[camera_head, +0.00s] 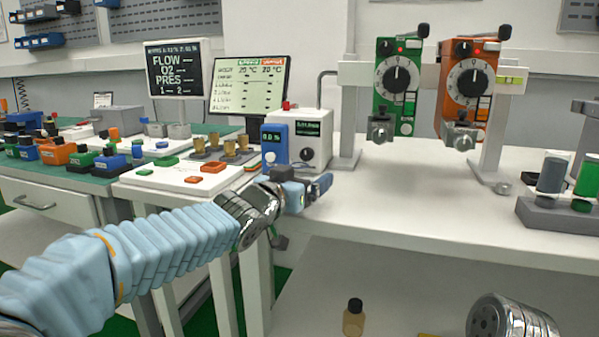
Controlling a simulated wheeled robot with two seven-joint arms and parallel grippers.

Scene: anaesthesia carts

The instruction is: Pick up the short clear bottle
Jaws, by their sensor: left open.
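A short bottle (353,319) with a black cap and a pale amber, see-through-looking body stands upright low down at the bottom centre. It is the only thing I see that could fit the short clear bottle. My left gripper (307,189) is above it and a little to its left, at the front edge of the white bench, well apart from the bottle. Its blue fingers are open, with nothing seen between them.
The white bench (430,212) overhangs the low white surface around the bottle. A blue-and-white monitor box (312,140) stands just behind my left gripper. Green (397,85) and orange (466,90) vaporizers hang at the back. A grey holder (560,218) with cylinders is at right.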

